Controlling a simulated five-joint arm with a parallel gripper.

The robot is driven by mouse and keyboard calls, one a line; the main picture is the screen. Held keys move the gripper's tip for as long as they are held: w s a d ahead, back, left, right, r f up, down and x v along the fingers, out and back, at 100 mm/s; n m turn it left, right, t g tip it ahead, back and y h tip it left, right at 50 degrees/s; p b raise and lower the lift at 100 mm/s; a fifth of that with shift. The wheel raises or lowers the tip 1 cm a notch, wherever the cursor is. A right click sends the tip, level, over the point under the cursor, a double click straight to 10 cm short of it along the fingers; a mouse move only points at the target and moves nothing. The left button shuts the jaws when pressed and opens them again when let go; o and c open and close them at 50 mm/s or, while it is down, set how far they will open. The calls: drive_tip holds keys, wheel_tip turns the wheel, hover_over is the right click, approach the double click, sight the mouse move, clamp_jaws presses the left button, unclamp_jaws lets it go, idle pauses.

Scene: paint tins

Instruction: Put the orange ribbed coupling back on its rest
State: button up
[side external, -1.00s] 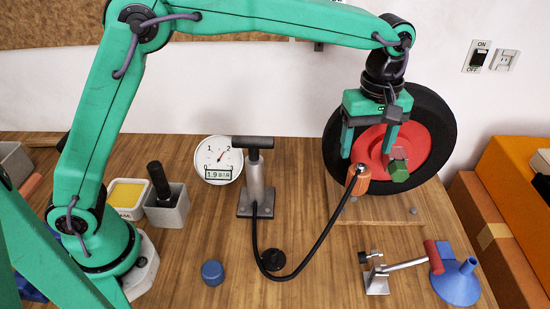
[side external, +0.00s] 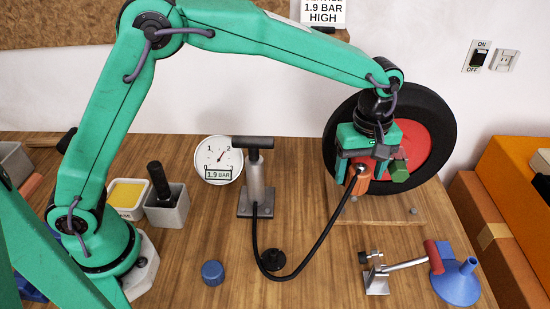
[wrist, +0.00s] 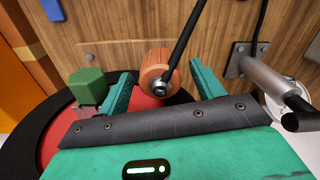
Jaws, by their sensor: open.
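The orange ribbed coupling (side external: 363,184) is on the end of a black hose, in front of the lower part of the wheel's red hub (side external: 417,147). It also shows in the wrist view (wrist: 155,63), with the hose running up from it. My gripper (side external: 363,172) is open, with its green fingers on either side of the coupling. In the wrist view a gap shows between the coupling and each finger. A low black round piece (side external: 273,260) lies on the bench beside the hose; I cannot tell whether it is the rest.
A green block (side external: 399,173) sits close right of the coupling. The pump (side external: 255,185) and gauge (side external: 218,160) stand left. A metal clamp with a red-handled arm (side external: 376,280) and a blue funnel (side external: 456,283) are front right. A blue cap (side external: 212,272) lies front left.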

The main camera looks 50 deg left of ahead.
sight(361, 172)
drive_tip(key=shift+f, duration=0.35)
drive_tip(key=c, duration=1.2)
drive_tip(key=shift+r, duration=0.75)
drive_tip(key=r, duration=0.3)
drive_tip(key=shift+s+d+r, duration=0.1)
drive_tip(key=shift+s+d, duration=0.15)
drive_tip(key=shift+s, duration=0.1)
drive_tip(key=s+d+r, duration=0.1)
drive_tip(key=s+r, duration=0.1)
drive_tip(key=s, duration=0.1)
drive_tip(key=s+d+r, duration=0.2)
drive_tip(key=s, duration=0.1)
drive_tip(key=s+d+r, duration=0.2)
drive_tip(key=s, duration=0.1)
drive_tip(key=shift+s+d+r, duration=0.15)
drive_tip(key=shift+s+d, duration=0.05)
drive_tip(key=shift+d, duration=0.05)
